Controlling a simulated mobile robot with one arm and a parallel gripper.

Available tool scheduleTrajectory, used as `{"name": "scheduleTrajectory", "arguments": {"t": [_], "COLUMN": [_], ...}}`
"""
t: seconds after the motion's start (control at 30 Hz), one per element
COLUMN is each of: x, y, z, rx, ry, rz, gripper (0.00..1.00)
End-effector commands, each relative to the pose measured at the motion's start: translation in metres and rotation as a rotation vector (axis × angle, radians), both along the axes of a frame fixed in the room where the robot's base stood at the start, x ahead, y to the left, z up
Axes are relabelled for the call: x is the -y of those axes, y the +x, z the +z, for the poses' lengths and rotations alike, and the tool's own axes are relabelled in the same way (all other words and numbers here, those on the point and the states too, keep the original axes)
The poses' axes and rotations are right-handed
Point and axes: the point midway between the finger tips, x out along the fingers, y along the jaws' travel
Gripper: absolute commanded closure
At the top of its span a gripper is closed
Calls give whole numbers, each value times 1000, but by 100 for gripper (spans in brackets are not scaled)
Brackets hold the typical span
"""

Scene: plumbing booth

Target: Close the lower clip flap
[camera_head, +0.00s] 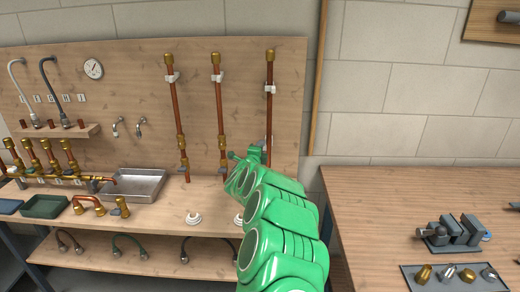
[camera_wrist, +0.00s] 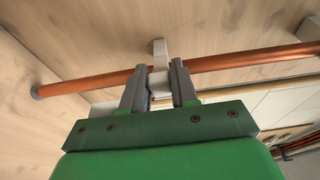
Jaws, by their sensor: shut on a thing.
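The rightmost vertical copper pipe (camera_head: 269,110) stands against the wooden back panel. It crosses the wrist view as an orange-brown bar (camera_wrist: 230,60). My gripper (camera_head: 257,154) is at the lower part of this pipe, where my green arm hides much of the pipe's lower end. In the wrist view a pale clip (camera_wrist: 160,50) sits on the pipe. My gripper's grey fingers (camera_wrist: 158,72) are on either side of its pale flap (camera_wrist: 160,84) and shut on it. The flap's exact angle is hard to tell. The upper clip (camera_head: 270,89) is higher on the same pipe.
Two more copper pipes (camera_head: 220,110) (camera_head: 176,115) with clips stand to the left. A metal sink tray (camera_head: 135,184) and a green tray (camera_head: 45,206) sit on the bench. A wooden table (camera_head: 370,200) at right holds grey tools and a fittings tray.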

Motion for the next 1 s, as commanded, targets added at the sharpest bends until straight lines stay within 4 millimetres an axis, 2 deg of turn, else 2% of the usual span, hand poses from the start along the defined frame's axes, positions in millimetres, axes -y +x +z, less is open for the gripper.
{"name": "scheduleTrajectory", "arguments": {"t": [1.0], "x": [20], "y": [-3], "z": [-1], "rx": [-1], "ry": [-4], "rz": [467], "gripper": [100]}}
